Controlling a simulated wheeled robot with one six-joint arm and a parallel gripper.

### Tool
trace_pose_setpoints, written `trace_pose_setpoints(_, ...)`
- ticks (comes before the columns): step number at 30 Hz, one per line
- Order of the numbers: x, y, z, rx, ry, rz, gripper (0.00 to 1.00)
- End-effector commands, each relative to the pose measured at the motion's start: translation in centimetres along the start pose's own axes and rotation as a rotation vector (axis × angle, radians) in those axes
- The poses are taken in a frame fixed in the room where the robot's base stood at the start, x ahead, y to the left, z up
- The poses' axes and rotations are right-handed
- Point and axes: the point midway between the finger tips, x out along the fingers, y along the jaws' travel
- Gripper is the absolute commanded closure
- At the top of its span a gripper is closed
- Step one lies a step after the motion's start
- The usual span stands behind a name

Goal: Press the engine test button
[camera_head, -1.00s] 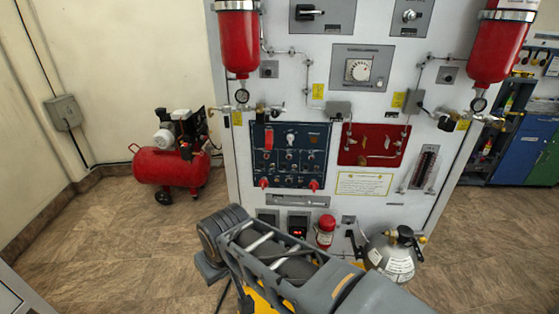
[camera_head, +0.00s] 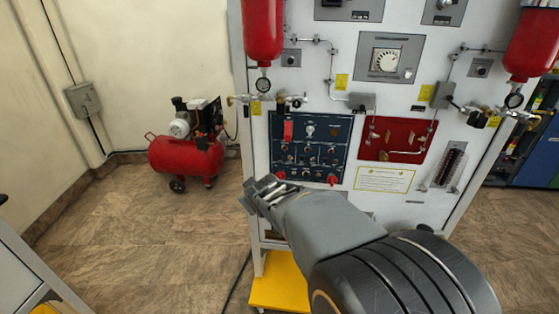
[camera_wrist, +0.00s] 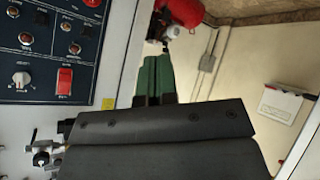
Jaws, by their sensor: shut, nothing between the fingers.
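A dark blue control panel (camera_head: 311,147) with several switches, knobs and red parts sits on the white trainer board. I cannot tell which control is the engine test button; the labels are too small to read. In the wrist view the panel (camera_wrist: 45,50) lies at the upper left, turned, with a red switch cover (camera_wrist: 65,80) and a light knob (camera_wrist: 22,78). My gripper (camera_head: 262,190) is in front of the board, just below and left of the panel's lower left corner. In the wrist view its green fingers (camera_wrist: 153,78) are together and empty, apart from the panel.
A red panel (camera_head: 392,139) is right of the blue one. Red cylinders (camera_head: 263,32) with gauges and valves stick out above. A red compressor (camera_head: 187,154) stands on the floor at left. The floor between it and the board is open.

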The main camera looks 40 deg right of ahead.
Motion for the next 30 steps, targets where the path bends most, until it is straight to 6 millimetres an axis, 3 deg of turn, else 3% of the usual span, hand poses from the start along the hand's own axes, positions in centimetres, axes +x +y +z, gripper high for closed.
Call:
trace_pose_setpoints(1, 2.2, 1.8, 0.0, -0.047, 0.058, 0.038, 1.0)
trace_pose_setpoints(3, 4.4, 3.9, -0.7, -0.13, 0.164, 0.08, 1.0)
trace_pose_setpoints(9, 8.4, 7.6, -0.8, -0.322, 0.433, 0.129, 1.0)
trace_pose_setpoints(18, 10.0, 9.0, 0.6, -0.442, 0.672, 0.129, 1.0)
trace_pose_setpoints(30, 9.9, 9.1, 0.8, -0.455, 0.709, 0.127, 1.0)
